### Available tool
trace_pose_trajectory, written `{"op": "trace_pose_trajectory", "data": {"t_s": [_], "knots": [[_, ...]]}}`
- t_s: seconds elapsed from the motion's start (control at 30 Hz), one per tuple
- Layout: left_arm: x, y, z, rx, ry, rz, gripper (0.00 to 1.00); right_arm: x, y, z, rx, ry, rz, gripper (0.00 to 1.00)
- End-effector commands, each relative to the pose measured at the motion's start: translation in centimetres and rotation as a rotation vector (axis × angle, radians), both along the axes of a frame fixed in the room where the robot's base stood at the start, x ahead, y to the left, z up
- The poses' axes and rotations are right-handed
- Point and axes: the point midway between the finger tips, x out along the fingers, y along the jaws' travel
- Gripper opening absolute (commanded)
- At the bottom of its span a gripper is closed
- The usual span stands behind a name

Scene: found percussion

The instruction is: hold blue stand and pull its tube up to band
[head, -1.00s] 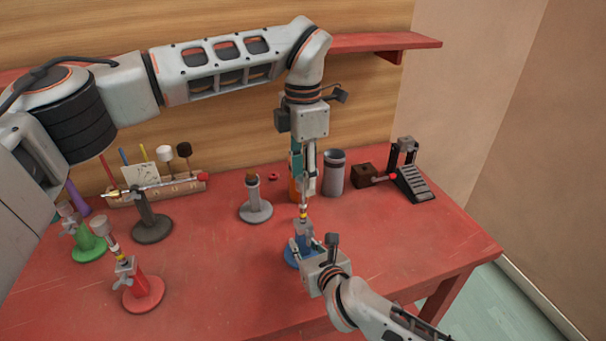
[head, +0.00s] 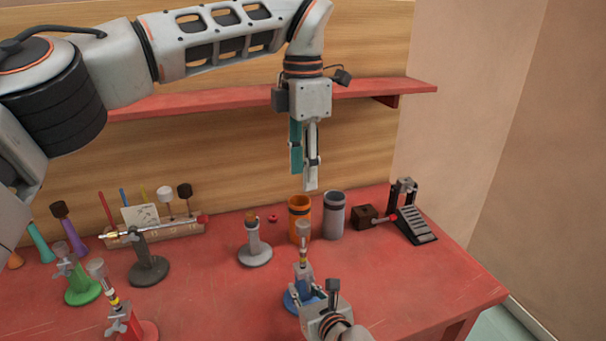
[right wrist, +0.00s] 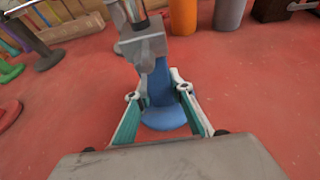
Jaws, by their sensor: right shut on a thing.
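The blue stand (head: 290,301) stands at the front middle of the table, partly hidden by my right gripper. My right gripper (head: 307,295) is shut on its blue post, which shows between the fingers in the right wrist view (right wrist: 160,88). The stand's grey tube (head: 303,232) rises upright from the grey clamp (head: 303,272). A yellow band (head: 303,254) shows on the tube above the clamp.
An orange cup (head: 299,220) and a grey cup (head: 334,216) stand behind the blue stand. A grey stand (head: 254,254) is to its left, with red, green and dark stands further left. A pedal (head: 413,224) is at right. A red shelf (head: 200,102) runs along the wall.

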Motion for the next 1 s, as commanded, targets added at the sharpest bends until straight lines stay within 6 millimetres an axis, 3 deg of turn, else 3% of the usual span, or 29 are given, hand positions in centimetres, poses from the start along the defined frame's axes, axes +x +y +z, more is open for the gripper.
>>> {"op": "trace_pose_trajectory", "data": {"t_s": [0.2,0.23,0.3,0.73,1.0], "knots": [[0.0,0.0,0.0,0.000,0.000,0.000,0.38,0.0,0.0,-0.1,0.000,0.001,0.001,0.00],[0.0,0.0,0.0,0.000,0.000,0.000,0.38,0.0,0.0,-0.1,0.000,0.001,0.001,0.24],[0.0,0.0,0.0,0.000,0.000,0.000,0.38,0.0,0.0,-0.1,0.000,0.001,0.000,0.41],[0.0,0.0,0.0,0.000,0.000,0.000,0.38,-0.4,-0.2,0.1,0.000,0.001,0.000,0.41],[0.0,0.0,0.0,0.000,0.000,0.000,0.38,-4.0,-1.6,1.7,0.001,0.002,0.001,0.41]]}}
